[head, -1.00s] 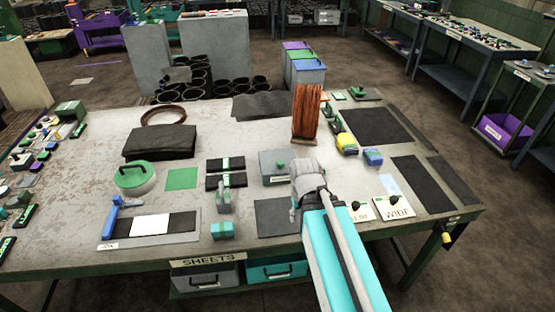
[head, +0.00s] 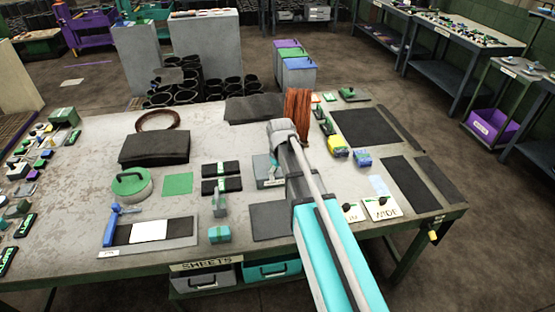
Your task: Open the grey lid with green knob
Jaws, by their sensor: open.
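The grey lid (head: 262,172) sits on the table, left of my forearm. Most of it and its green knob are hidden behind my arm and wrist. My gripper (head: 273,168) points down from the wrist over the lid. It is open, but only a small part of it shows. I cannot tell whether the fingers touch the knob. The lid looks closed in the part that shows.
A bundle of reddish-brown strands (head: 299,112) stands just behind my wrist. Black-and-green packs (head: 221,177) lie left of the lid, with a green-topped round container (head: 131,182) farther left. A yellow item (head: 337,147) and a blue item (head: 362,158) lie right. A dark mat (head: 269,221) lies in front.

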